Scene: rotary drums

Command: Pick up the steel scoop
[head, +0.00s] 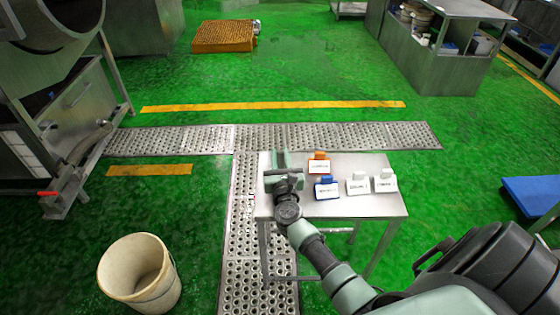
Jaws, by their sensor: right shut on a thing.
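My right gripper (284,164) is over the left part of a small steel table (345,208). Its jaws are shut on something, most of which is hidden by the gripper. No separate steel scoop shows elsewhere on the table, so the held thing may be the scoop, but its shape cannot be made out. My left gripper is not in view.
On the table, right of the gripper, stand an orange tag (319,164), a blue tag (326,188) and two white tags (358,184). A cream bucket (140,274) stands on the green floor at lower left. A steel drum machine (60,110) is at left.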

